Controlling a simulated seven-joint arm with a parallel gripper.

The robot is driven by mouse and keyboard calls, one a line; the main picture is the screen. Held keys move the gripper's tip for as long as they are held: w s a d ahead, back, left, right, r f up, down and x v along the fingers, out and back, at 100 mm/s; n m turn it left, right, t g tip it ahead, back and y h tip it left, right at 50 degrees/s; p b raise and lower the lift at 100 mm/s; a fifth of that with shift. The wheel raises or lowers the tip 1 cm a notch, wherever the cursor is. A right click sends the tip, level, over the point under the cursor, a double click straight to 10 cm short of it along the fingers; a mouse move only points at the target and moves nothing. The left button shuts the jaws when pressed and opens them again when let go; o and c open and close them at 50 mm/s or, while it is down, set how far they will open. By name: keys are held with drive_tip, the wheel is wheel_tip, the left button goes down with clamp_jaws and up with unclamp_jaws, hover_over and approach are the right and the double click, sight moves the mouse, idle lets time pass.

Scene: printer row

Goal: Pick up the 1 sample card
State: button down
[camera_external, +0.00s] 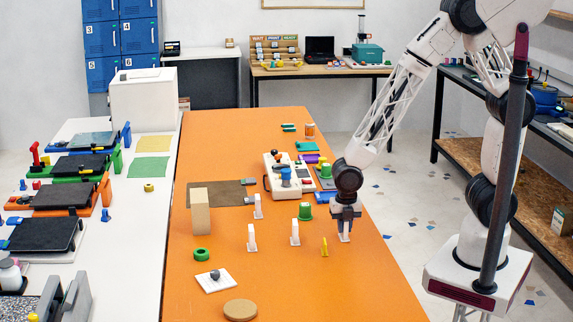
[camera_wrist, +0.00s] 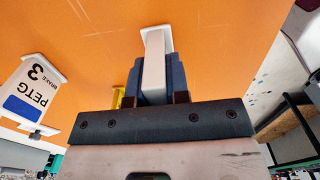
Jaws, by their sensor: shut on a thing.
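My gripper (camera_external: 345,214) points down near the right edge of the orange table. It is shut on a white sample card (camera_external: 344,236), whose base appears to be at the table surface. The wrist view shows the card edge-on (camera_wrist: 153,62) between the two dark fingers; its printed face and number are hidden. Another white card (camera_wrist: 36,90), marked PETG and 3, stands to the left in the wrist view. In the external view, other white cards stand to the left of my gripper (camera_external: 295,234), (camera_external: 252,238), (camera_external: 258,208); their numbers are too small to read.
A yellow piece (camera_external: 324,247) stands close to the left of the held card. A green spool-like item (camera_external: 305,211) and a white-and-red machine (camera_external: 284,172) are behind it. A tan block (camera_external: 200,212) stands farther left. The table's front right is clear.

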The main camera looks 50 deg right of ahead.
drive_tip(key=shift+r, duration=0.7)
drive_tip(key=shift+s+d+r, duration=0.15)
drive_tip(key=shift+s+r, duration=0.05)
drive_tip(key=shift+r, duration=0.35)
drive_tip(key=shift+s+d+r, duration=0.15)
drive_tip(key=shift+s+r, duration=0.05)
drive_tip(key=shift+r, duration=0.3)
drive_tip(key=s+d+r, duration=0.1)
drive_tip(key=s+d, duration=0.8)
drive_tip(key=s, duration=0.2)
drive_tip(key=shift+s+d+r, duration=0.15)
drive_tip(key=shift+s+r, duration=0.05)
drive_tip(key=shift+s, duration=0.15)
